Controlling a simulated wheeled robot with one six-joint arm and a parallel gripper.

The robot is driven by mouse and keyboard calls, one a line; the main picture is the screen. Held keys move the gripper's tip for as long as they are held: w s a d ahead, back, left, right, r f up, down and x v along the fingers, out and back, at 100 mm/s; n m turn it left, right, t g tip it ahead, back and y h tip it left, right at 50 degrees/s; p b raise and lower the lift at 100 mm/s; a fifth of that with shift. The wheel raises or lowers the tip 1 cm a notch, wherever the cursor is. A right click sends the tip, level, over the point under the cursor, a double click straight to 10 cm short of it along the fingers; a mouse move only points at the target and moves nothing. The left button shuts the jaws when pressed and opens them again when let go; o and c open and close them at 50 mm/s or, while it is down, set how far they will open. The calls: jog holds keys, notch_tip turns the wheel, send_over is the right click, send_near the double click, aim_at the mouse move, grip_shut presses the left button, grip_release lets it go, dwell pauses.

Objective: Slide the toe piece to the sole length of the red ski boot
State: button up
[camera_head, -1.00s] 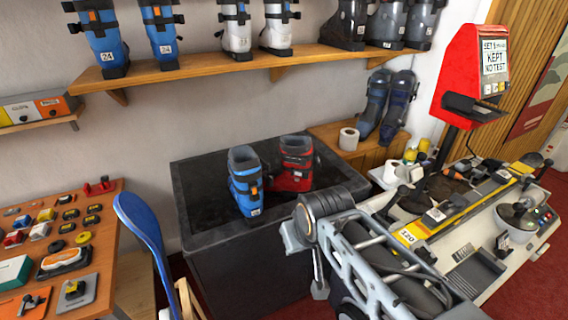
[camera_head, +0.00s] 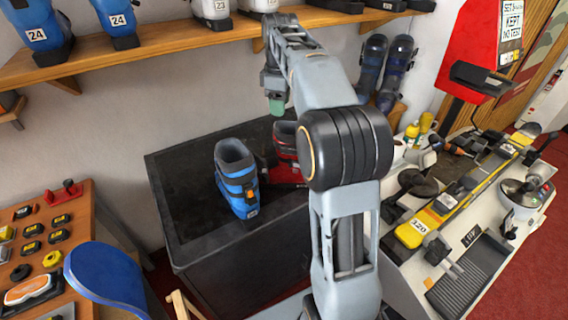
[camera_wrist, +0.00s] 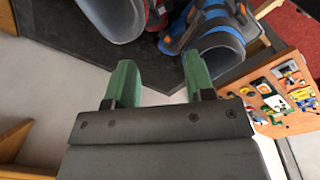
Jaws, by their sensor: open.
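In the wrist view, the grey opening of the red boot (camera_wrist: 118,18) shows at the top, beside the blue boot (camera_wrist: 213,35). My gripper (camera_head: 277,104) is above the bin near the red boot. Its green fingers (camera_wrist: 160,84) are apart with nothing between them. The ski with bindings (camera_head: 470,208) lies on the bench at right, marked 120 at its yellow near end. I cannot tell which dark fitting is the toe piece.
The black bin (camera_head: 165,200) has a raised rim. A wooden shelf of boots (camera_head: 170,52) is close behind my gripper. A red post device (camera_head: 484,60) stands by the white bench (camera_head: 405,275). An orange table (camera_head: 95,215) with small parts is at left.

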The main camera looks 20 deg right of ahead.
aim_at(284, 134)
jog(key=w+d+f, duration=0.1)
jog(key=f, duration=0.2)
jog(key=w+f+n, duration=0.1)
jog(key=f, duration=0.1)
jog(key=w+d+f+n, duration=0.1)
jog(key=f, duration=0.2)
jog(key=shift+d+f+g+b, duration=0.3)
jog(key=shift+d+g+b, duration=0.05)
jog(key=shift+g, duration=0.05)
jog(key=shift+f+p, duration=0.6)
jog(key=shift+f, duration=2.5)
jog(key=shift+c, duration=0.5)
grip_shut()
jog(key=shift+s+f, duration=0.1)
jog(key=shift+s, duration=0.05)
